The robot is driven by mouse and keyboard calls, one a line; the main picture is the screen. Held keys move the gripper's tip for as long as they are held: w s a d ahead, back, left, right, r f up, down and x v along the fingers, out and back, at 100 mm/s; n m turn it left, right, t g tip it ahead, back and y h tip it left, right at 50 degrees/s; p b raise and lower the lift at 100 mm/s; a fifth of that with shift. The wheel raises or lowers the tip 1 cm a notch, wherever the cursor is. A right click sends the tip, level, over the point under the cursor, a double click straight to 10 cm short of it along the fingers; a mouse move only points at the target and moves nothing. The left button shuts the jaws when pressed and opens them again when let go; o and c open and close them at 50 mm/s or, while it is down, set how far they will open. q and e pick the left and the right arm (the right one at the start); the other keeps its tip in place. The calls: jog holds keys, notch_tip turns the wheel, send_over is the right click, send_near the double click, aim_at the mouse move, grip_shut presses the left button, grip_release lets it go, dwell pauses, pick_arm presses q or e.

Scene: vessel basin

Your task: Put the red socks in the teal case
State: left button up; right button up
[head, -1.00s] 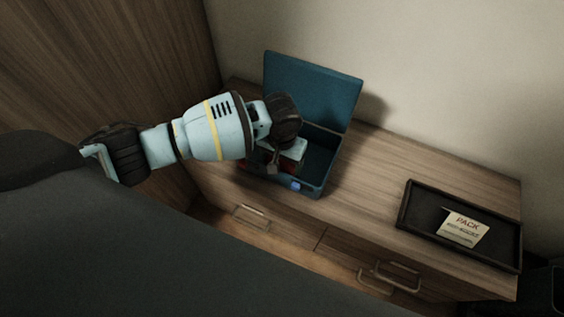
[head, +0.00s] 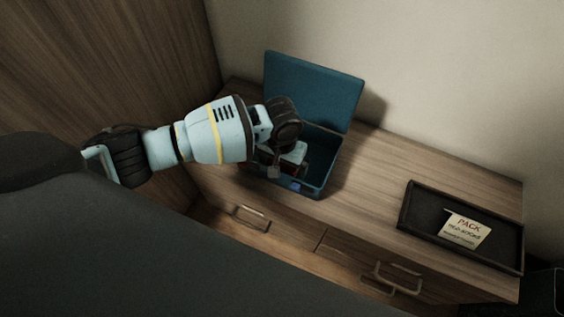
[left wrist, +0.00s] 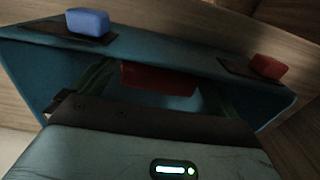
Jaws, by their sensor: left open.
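The teal case (head: 311,92) stands on the dresser with its lid up and open. In the left wrist view its front wall (left wrist: 165,45) crosses the picture, with a blue latch block and a red latch block on it. A dark red bundle, which looks like the red socks (left wrist: 158,79), shows inside the case between my fingers. My left gripper (head: 272,172) is over the left part of the case, pointing down, with its fingers open on either side of the red bundle. The arm hides most of the socks in the head view. My right gripper is not in view.
A black tray (head: 418,207) with a paper note reading PACK (head: 466,229) lies at the right of the dresser top (head: 375,170). A wooden panel is at the left and a wall behind. Drawers with metal handles are below. The dresser top between case and tray is clear.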

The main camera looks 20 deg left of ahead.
pick_arm(q)
notch_tip(320, 180, up, 12)
jog(key=p, duration=0.3)
jog(key=shift+p, duration=0.4)
